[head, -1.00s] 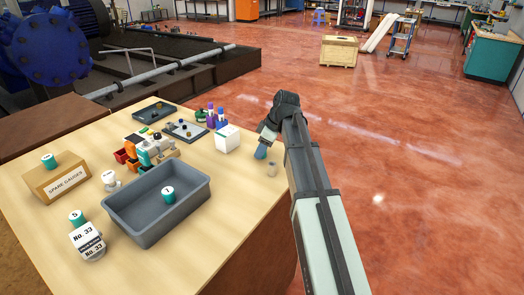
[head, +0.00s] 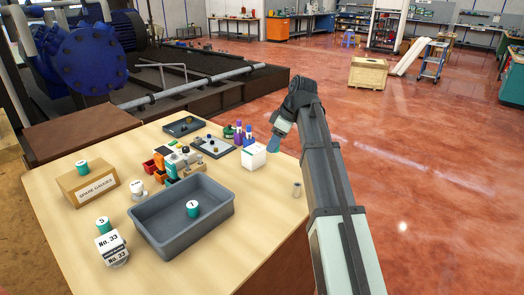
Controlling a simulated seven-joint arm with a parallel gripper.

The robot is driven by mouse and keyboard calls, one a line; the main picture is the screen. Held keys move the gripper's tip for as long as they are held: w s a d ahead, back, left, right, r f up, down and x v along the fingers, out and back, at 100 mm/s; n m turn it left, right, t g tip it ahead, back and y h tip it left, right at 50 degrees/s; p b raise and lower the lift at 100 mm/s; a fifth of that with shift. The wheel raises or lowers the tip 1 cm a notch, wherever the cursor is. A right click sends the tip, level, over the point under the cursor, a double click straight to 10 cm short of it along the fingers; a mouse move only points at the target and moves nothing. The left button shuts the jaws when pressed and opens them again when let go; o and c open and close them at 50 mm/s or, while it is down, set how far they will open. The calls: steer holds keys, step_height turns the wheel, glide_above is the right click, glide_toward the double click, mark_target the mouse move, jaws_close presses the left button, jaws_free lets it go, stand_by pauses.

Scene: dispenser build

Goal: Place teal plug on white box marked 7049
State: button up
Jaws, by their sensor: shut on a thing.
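My gripper (head: 277,134) is at the right side of the table, above and to the right of the white box. It is shut on a small blue-teal thing (head: 273,145), too small and partly hidden to identify surely as the teal plug. The white box (head: 253,158) stands upright near the table's right edge; its marking cannot be read. Other teal plugs show: one on the spare gauges box (head: 82,167), one marked 1 or 7 in the grey bin (head: 193,209), and one marked 5 by the jar (head: 103,224).
A grey bin (head: 165,254) fills the table's middle. Purple bottles (head: 243,134) stand behind the white box. A small grey cylinder (head: 297,189) stands near the right edge.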

steer(key=w+a+r, duration=0.4)
steer(key=a, duration=0.1)
steer(key=r, duration=0.2)
glide_above(250, 148)
steer(key=d, duration=0.1)
steer(key=shift+s+d+f, duration=0.1)
steer(key=shift+s+f, duration=0.1)
steer(key=shift+f, duration=2.25)
steer(key=shift+s+d+f, duration=0.1)
steer(key=shift+s+f, duration=0.05)
steer(key=shift+f, duration=2.3)
steer(key=shift+f, duration=0.15)
steer(key=o, duration=1.1)
steer(key=v, duration=1.2)
steer(key=shift+w+r, duration=0.1)
steer(key=shift+r, duration=0.15)
